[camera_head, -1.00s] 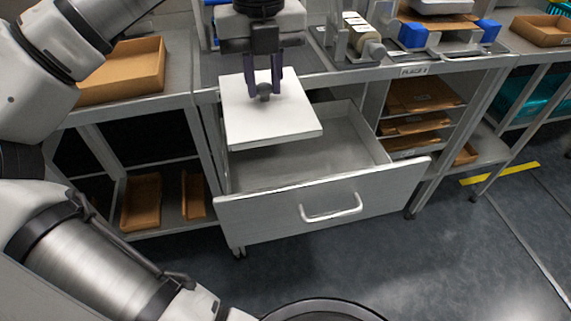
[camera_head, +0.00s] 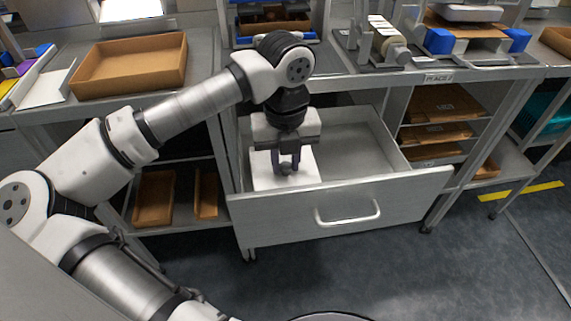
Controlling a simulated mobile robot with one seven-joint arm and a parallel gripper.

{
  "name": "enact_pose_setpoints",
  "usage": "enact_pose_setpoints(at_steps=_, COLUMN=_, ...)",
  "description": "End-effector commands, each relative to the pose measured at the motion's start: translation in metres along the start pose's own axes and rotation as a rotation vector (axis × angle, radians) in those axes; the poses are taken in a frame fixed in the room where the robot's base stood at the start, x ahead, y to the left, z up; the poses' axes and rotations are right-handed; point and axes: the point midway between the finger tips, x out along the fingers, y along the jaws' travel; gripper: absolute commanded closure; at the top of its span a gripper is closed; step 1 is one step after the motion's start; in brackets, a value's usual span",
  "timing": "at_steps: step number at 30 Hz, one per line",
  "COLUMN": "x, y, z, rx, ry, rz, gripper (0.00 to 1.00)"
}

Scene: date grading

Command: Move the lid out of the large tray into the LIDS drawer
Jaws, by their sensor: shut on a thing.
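The lid is a flat white square panel (camera_head: 266,178) with a small dark knob between my fingertips. My gripper (camera_head: 287,170) points down and is shut on that knob. The lid is inside the open drawer (camera_head: 340,205), in its left part near the front wall. I cannot tell whether it touches the drawer floor. The drawer is grey with a bar handle, and the rest of it looks empty. No LIDS label is readable on it. A large cardboard tray (camera_head: 130,66) stands on the bench at the left; its visible inside is empty.
A tape dispenser (camera_head: 385,42) and a blue-ended device (camera_head: 470,40) stand on the bench above the drawer. Shelves with flat brown boxes (camera_head: 440,105) are right of the drawer. Open floor lies in front.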

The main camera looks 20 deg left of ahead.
Motion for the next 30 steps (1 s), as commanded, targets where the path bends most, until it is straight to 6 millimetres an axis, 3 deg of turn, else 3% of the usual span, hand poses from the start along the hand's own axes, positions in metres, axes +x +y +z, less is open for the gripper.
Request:
enact_pose_setpoints(at_steps=3, x=0.015, y=0.0, z=0.0, rx=0.0, ry=0.001, rz=-0.001, gripper=0.98)
enact_pose_setpoints(at_steps=15, x=0.019, y=0.0, z=0.0, rx=0.0, ry=0.0, rz=0.001, gripper=0.98)
enact_pose_setpoints(at_steps=16, x=0.018, y=0.0, z=0.0, rx=0.0, ry=0.0, rz=0.0, gripper=0.73)
enact_pose_setpoints(at_steps=20, x=0.017, y=0.0, z=0.0, rx=0.0, ry=0.0, rz=0.0, gripper=0.56)
enact_pose_setpoints(at_steps=30, x=0.015, y=0.0, z=0.0, rx=0.001, ry=0.0, rz=0.0, gripper=0.55)
